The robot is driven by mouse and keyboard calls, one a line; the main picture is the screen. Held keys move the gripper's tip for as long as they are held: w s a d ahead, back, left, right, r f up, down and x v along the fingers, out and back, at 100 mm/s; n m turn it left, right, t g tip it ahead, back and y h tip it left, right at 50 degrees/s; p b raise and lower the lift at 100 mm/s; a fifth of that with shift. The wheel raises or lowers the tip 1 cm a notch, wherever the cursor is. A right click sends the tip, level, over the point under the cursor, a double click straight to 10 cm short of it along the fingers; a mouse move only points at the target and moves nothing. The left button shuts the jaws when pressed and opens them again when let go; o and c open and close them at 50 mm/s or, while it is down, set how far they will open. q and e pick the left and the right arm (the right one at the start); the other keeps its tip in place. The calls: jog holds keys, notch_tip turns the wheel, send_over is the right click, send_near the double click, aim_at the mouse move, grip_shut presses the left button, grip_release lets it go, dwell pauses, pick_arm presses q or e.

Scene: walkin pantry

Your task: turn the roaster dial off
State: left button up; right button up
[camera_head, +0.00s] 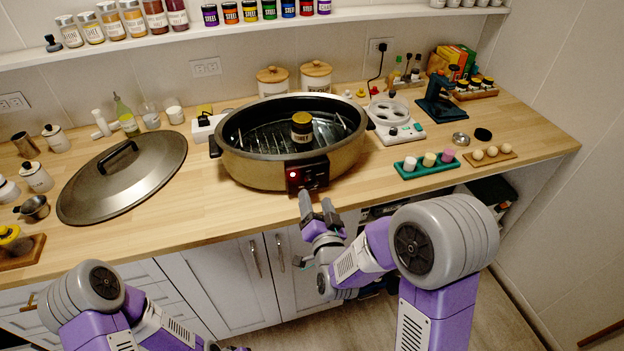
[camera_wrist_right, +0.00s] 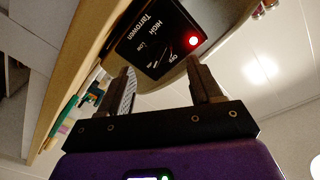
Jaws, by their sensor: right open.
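The roaster (camera_head: 255,170) is a wide tan and black pan, uncovered, on the wooden counter. Its black control panel (camera_head: 307,174) faces me with a lit red light; in the right wrist view the panel (camera_wrist_right: 150,35) shows the words High, Low and Off. The dial is dark on dark, and its setting cannot be made out. My right gripper (camera_head: 317,201) is open and empty, just below and in front of the panel. Its two fingers (camera_wrist_right: 160,82) point at the panel, apart from each other. My left arm is low at the left; its gripper barely shows at the bottom edge.
A jar (camera_head: 301,127) stands inside the roaster. The large lid (camera_head: 122,178) lies to its left. A green tray (camera_head: 425,166) with small cups and a white appliance (camera_head: 397,122) are at right. Cabinet doors and handles lie below the counter edge, near my right arm.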

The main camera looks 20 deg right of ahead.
aim_at(310, 183)
jog(key=shift+w+r, duration=0.1)
jog(key=shift+w, duration=0.25)
pick_arm(q)
jog(key=shift+r, duration=0.25)
pick_arm(e)
jog(key=shift+w+d, duration=0.2)
jog(key=shift+w, duration=2)
jog(key=c, duration=1)
jog(key=shift+c, duration=0.2)
pick_arm(q)
jog(key=shift+f+b, duration=0.15)
jog(key=shift+b, duration=0.15)
